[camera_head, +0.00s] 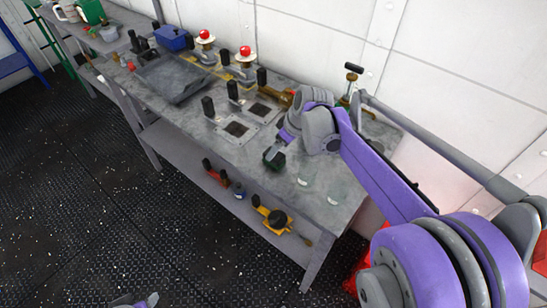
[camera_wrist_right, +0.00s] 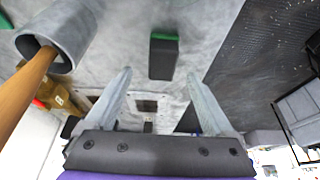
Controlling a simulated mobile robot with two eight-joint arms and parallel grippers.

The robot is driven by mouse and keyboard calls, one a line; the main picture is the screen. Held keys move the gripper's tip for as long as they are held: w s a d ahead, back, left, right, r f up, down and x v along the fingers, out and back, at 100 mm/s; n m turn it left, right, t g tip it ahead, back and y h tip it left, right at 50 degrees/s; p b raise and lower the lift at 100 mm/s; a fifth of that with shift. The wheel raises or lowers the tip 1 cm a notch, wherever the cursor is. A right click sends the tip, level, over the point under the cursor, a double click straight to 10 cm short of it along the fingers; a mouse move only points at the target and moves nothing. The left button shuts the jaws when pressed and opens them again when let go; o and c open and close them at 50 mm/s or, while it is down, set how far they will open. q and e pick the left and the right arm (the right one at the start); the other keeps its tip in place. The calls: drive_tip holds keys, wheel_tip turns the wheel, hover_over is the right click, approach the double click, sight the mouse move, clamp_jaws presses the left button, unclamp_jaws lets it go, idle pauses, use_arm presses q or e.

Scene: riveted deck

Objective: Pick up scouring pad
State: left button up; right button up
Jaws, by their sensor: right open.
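The scouring pad (camera_head: 274,159) is a small dark block with a green face, lying on the grey workbench (camera_head: 262,178) near its front edge. In the right wrist view the pad (camera_wrist_right: 163,55) lies beyond the fingertips, roughly in line with the gap between them. My right gripper (camera_wrist_right: 160,80) is open with nothing between its fingers. In the head view it reaches down over the bench just by the pad, and its fingers are partly hidden by the wrist. A purple and grey piece of my left arm shows at the bottom edge; its jaws are not clear.
Recessed plates (camera_head: 237,129), a dark tray (camera_head: 176,80), a blue box (camera_head: 173,39) and red buttons (camera_head: 245,51) lie farther left. In the wrist view a grey cylinder with a wooden handle (camera_wrist_right: 28,90) is close at left.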

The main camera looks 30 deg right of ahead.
sight(274, 158)
drive_tip(key=x, duration=0.5)
drive_tip(key=shift+a, duration=0.1)
drive_tip(key=shift+s, duration=0.1)
clamp_jaws()
